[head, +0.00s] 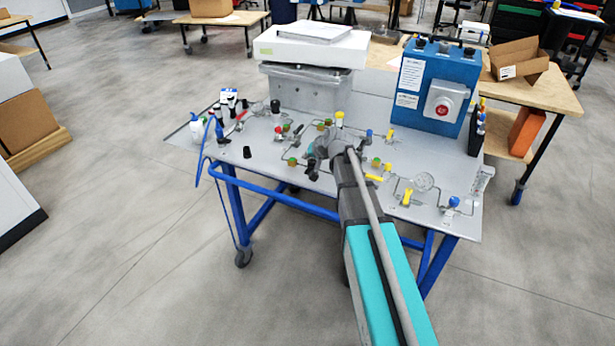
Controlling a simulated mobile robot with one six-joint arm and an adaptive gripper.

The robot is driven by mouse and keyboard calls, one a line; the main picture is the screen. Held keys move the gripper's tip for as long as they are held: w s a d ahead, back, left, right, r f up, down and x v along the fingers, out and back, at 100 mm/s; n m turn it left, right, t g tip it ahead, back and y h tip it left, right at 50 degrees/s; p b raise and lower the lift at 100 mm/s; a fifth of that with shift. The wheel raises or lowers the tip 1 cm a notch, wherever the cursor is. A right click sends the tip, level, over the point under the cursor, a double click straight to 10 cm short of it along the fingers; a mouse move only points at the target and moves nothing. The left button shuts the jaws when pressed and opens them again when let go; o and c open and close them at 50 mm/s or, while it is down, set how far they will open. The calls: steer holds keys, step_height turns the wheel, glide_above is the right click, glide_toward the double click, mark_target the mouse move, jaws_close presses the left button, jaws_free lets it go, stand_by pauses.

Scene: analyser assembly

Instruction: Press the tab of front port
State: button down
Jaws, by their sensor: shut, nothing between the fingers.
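The analyser assembly is a grey panel (262,167) on a blue-framed cart, with thin tubing and small fittings in green, yellow, red and blue. My gripper (313,172) is small and dark in the head view, shut and empty. It is over the front middle of the panel, among the fittings. I cannot tell whether it touches any of them. The front port and its tab cannot be singled out at this size. My wrist and arm cover part of the panel's middle and front edge.
A blue box (433,88) with a red button stands at the back right. A white-topped grey unit (305,90) stands at the back left. Bottles (197,127) and a black cap (247,152) are at the left. The floor is clear in front.

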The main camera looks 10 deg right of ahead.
mark_target(307, 172)
steer(key=shift+f+b, duration=1.2)
steer(key=shift+f, duration=0.35)
steer(key=shift+s+f+b, duration=0.1)
steer(key=shift+f+b, duration=1.05)
stand_by(2.0)
steer(key=shift+r, duration=0.1)
stand_by(0.5)
steer(key=shift+r+p, duration=1.05)
steer(key=shift+p, duration=0.1)
steer(key=shift+r+p, duration=2.5)
steer(key=shift+r, duration=0.05)
